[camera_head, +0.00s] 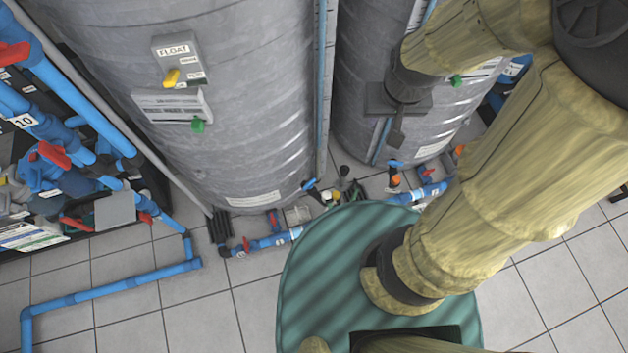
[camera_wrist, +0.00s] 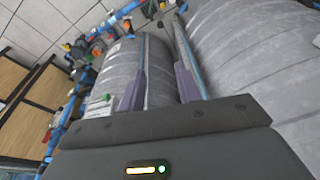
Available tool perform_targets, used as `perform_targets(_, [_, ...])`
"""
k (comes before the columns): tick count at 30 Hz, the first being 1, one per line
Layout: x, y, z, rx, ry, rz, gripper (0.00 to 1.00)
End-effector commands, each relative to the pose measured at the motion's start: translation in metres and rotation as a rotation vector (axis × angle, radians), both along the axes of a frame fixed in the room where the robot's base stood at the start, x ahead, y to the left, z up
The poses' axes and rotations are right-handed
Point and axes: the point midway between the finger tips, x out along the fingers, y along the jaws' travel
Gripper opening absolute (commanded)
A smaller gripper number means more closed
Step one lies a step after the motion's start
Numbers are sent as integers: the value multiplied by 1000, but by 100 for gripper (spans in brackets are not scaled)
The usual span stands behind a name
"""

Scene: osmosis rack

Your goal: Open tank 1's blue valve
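Two large grey tanks stand side by side in the head view, a left tank (camera_head: 250,90) and a right tank (camera_head: 355,70). I cannot read which is tank 1. A small blue handle (camera_head: 309,184) sits at the left tank's foot, and another blue handle (camera_head: 396,163) at the right tank's foot. My gripper (camera_head: 397,132) is in front of the right tank, above its lower pipework and apart from both handles. In the wrist view my gripper (camera_wrist: 160,35) has its two fingers apart with nothing held between them. My arm hides part of the right tank.
A box marked FLOAT (camera_head: 178,60) with a yellow lever is on the left tank. Blue pipes (camera_head: 110,288) with red-handled valves run along the floor and left rack. My green base fills the lower middle. Tiled floor (camera_head: 570,280) is clear at right.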

Motion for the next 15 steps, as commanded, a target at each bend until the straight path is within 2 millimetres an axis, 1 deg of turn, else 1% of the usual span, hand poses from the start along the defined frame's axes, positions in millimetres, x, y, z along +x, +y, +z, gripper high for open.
perform_targets(6, [0, 0, 0, 0, 0, 0, 34])
perform_targets(8, [1, 1, -3, 2, 1, -4, 34])
perform_targets(11, [8, 3, -17, 11, 8, -20, 34])
perform_targets(14, [22, 9, -43, 27, 24, -59, 34])
perform_targets(15, [30, 12, -56, 37, 32, -82, 34])
